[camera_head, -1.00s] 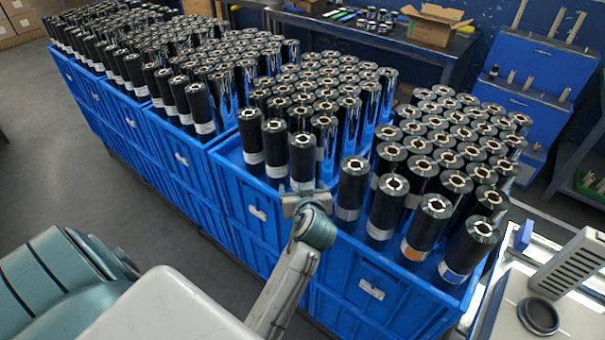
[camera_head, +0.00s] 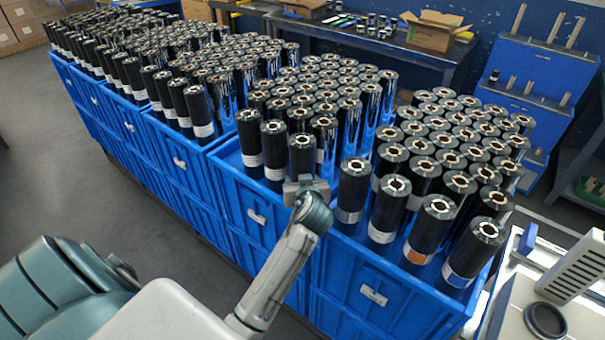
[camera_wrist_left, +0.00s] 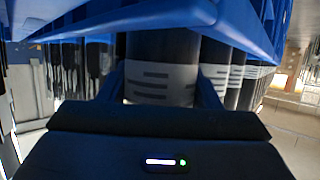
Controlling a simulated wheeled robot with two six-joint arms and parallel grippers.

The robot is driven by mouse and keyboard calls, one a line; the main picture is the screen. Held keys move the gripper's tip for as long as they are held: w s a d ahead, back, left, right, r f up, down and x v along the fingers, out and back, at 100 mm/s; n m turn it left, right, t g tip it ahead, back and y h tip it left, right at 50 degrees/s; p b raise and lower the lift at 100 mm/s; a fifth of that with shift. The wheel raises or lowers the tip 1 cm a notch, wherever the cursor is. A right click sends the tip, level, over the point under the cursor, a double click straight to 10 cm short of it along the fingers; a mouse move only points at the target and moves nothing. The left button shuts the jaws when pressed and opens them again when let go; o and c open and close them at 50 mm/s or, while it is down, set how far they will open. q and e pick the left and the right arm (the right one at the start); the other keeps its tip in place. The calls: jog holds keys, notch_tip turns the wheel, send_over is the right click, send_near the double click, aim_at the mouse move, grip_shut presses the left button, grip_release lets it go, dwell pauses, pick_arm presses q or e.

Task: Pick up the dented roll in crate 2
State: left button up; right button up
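My left gripper (camera_head: 306,186) is at the front rim of the second crate from the right (camera_head: 238,190). It is low in front of a black roll (camera_head: 302,153) standing upright at that crate's near right corner. In the left wrist view, the fingers (camera_wrist_left: 160,92) are spread on either side of a black roll with a white label (camera_wrist_left: 160,70). Finger contact with the roll is not clear. No dent can be made out on it, and no crate number is readable. My right gripper is not in view.
The right crate (camera_head: 350,265) holds many upright black rolls, including one with an orange label (camera_head: 430,229) and one with a blue label (camera_head: 472,250). More full crates (camera_head: 120,120) run to the left. A machine (camera_head: 560,290) stands at lower right. The floor at left is clear.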

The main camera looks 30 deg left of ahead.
pick_arm(q)
jog(key=c, duration=0.9)
